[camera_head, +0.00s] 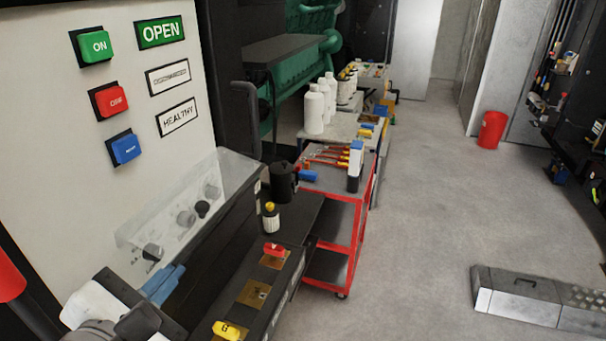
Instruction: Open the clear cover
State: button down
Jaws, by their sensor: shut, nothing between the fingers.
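The clear cover (222,172) is a see-through box-like lid on the sloping dark console below the white panel. It appears down over several grey and black knobs (203,208), which show through it. My gripper (165,284) is at the lower left, with blue fingers and a dark body. Its fingers are shut with nothing between them, close to the cover's near lower corner. I cannot tell whether they touch the cover. My white and grey wrist hides part of the console's near end.
The white panel (60,150) carries green, red and blue buttons. A red cart (347,241) stands beyond. A metal box (517,308) lies on the right. The middle floor is clear.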

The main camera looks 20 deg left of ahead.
jog(key=shift+a+r+p, duration=0.15)
jog(key=shift+r+p, duration=0.1)
jog(key=shift+r, duration=0.65)
jog(key=shift+a+r+p, duration=0.15)
jog(key=shift+r+p, duration=0.1)
jog(key=shift+r, duration=0.6)
jog(key=b+v, duration=0.2)
jog(key=v, duration=0.5)
jog(key=w+d+f+m+g+h, duration=0.3)
jog(key=w+d+f+m+h, duration=0.15)
jog(key=w+d, duration=0.45)
jog(key=w+d+f+m+g+h, duration=0.3)
jog(key=w+d+f+m, duration=0.25)
jog(key=w+d, duration=0.35)
jog(key=w+d+f+m+g+y, duration=0.1)
jog(key=d+f+m, duration=0.3)
jog(key=d+m, duration=0.6)
jog(key=w+d+f+m+g+y+b, duration=0.1)
jog(key=d+f+m+g+y, duration=0.2)
jog(key=d+m, duration=0.7)
notch_tip(320, 180, down, 2)
jog(key=d+g, duration=0.1)
jog(key=d, duration=0.2)
jog(key=shift+f+m, duration=0.2)
jog(key=shift+m, duration=0.1)
